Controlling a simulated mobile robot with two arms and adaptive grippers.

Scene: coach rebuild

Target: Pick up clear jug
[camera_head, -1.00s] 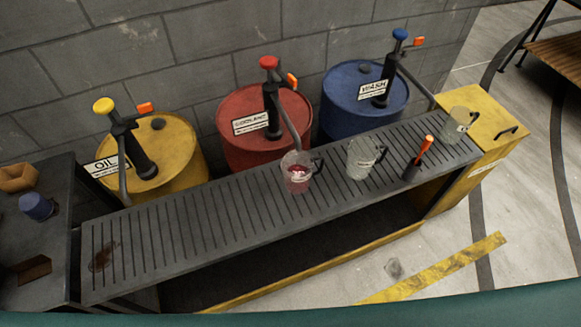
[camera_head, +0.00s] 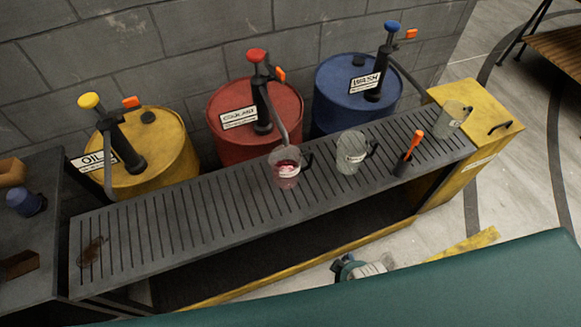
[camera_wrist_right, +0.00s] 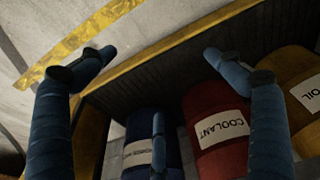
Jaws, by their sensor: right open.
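Several see-through jugs stand upright along the grated bench. One empty-looking clear jug (camera_head: 350,153) with a dark handle and pale label stands right of centre. Another clear jug (camera_head: 452,120) stands at the right end, by the yellow cabinet top. A jug holding pink-red liquid (camera_head: 285,168) stands under the red drum's spout. My right gripper (camera_wrist_right: 156,70) is open and empty, its blue fingers spread. In the head view, part of it shows low in front of the bench, below and apart from the jugs. The wrist view shows no jug. My left gripper is out of view.
An orange-topped dark tool (camera_head: 408,155) stands between the two clear jugs. Yellow, red and blue drums (camera_head: 357,95) with pumps stand behind the grated bench (camera_head: 205,225). The bench's left half is bare except for a dark stain. A yellow cabinet (camera_head: 485,110) closes the right end.

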